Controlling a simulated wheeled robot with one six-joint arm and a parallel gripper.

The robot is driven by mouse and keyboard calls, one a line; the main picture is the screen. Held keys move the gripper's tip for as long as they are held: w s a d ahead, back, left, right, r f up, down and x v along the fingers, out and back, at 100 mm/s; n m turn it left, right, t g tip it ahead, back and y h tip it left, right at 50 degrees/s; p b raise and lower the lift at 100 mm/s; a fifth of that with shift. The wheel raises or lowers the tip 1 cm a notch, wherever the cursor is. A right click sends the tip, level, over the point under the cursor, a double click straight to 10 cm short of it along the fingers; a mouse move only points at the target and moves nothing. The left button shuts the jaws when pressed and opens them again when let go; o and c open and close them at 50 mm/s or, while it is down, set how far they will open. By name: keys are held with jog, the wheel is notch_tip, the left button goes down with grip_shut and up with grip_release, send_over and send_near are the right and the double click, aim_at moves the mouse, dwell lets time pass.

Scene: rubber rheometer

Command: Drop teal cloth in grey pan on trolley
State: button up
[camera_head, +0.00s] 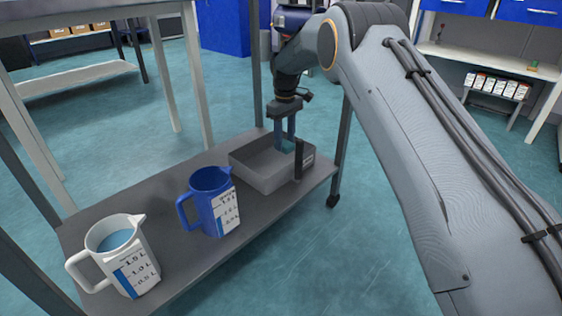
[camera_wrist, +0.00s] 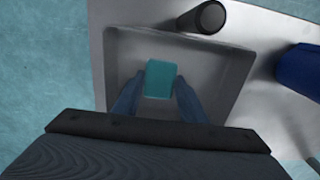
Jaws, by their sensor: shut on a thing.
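The grey pan (camera_head: 262,178) stands at the far right end of the trolley's shelf (camera_head: 178,262). In the wrist view the pan (camera_wrist: 221,73) is seen from above, with its walls around the teal cloth. The teal cloth (camera_wrist: 161,77) is a small folded block between my fingertips. My gripper (camera_wrist: 158,88) is shut on it and points down over the pan. In the head view my gripper (camera_head: 287,140) is at the pan, with its fingertips partly below the rim. I cannot tell whether the cloth touches the pan floor.
A dark upright cylinder (camera_head: 299,160) stands close beside the pan's near side. A blue jug (camera_head: 208,203) and a white jug with blue liquid (camera_head: 118,256) stand further left on the shelf. Trolley posts rise near my arm.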

aim_at(285, 143)
jog(key=shift+f+b, duration=1.6)
jog(key=shift+f, duration=1.7)
jog(key=shift+f, duration=0.1)
jog(key=o, duration=1)
notch_tip(285, 143, up, 12)
jog(key=p, duration=0.5)
jog(key=shift+p, duration=0.3)
